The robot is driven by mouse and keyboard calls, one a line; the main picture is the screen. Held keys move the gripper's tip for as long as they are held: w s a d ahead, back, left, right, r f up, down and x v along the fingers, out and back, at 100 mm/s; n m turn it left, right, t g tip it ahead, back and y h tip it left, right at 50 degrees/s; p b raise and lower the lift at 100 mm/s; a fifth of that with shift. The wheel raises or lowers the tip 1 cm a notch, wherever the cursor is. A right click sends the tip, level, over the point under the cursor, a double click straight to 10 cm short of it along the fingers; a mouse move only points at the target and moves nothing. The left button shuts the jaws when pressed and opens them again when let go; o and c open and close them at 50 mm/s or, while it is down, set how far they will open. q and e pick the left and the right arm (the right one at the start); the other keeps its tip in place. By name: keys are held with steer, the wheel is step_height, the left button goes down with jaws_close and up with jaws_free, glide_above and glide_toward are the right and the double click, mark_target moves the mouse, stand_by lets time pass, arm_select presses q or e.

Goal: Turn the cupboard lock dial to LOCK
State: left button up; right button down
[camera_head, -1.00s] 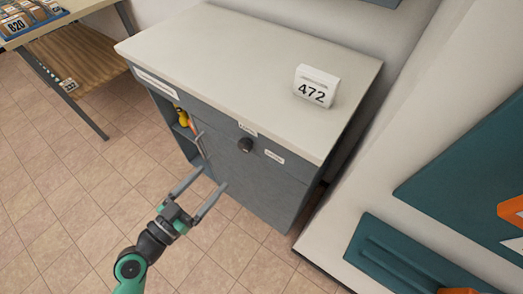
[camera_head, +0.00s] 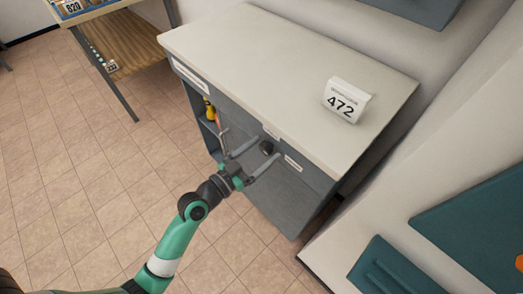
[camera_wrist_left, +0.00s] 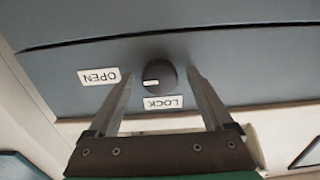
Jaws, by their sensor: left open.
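The dark round lock dial (camera_head: 266,148) is on the grey front of the cupboard (camera_head: 300,205). In the left wrist view the dial (camera_wrist_left: 160,77) has a white mark at its left, on the side of the OPEN label (camera_wrist_left: 98,76). The LOCK label (camera_wrist_left: 163,102) is just below the dial there; both labels appear upside down. My left gripper (camera_head: 268,147) is open, with its fingers on either side of the dial. In the left wrist view the fingers (camera_wrist_left: 159,74) show a gap to the dial on the left and a smaller one on the right. My right gripper is not in view.
A white block marked 472 (camera_head: 346,100) stands on the cupboard's pale top (camera_head: 270,65). An open niche at the cupboard's left holds a yellow-handled tool (camera_head: 209,110). A wooden table (camera_head: 130,52) stands at the upper left. The tiled floor (camera_head: 90,170) is clear.

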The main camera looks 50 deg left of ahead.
arm_select(q)
steer(key=shift+s, duration=0.1)
steer(key=shift+c, duration=1.3)
jaws_close()
